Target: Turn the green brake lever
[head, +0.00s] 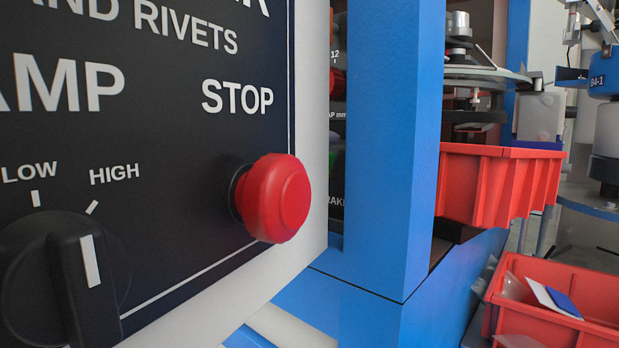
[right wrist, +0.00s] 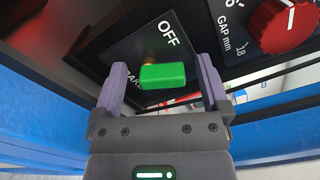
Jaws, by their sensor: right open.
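The green brake lever (right wrist: 163,76) shows in the right wrist view as a bright green block on a dark panel, below the word OFF. A small brass-coloured part shows behind its upper edge. My right gripper (right wrist: 161,68) is open, with one purple-grey finger on each side of the lever. In the head view the blue post (head: 391,140) hides most of that panel, and neither gripper shows.
In the right wrist view a red GAP knob (right wrist: 286,25) sits at the upper right. In the head view a red STOP button (head: 275,198) and a black LOW/HIGH knob (head: 60,275) are on the near panel. Red bins (head: 490,185) stand at the right.

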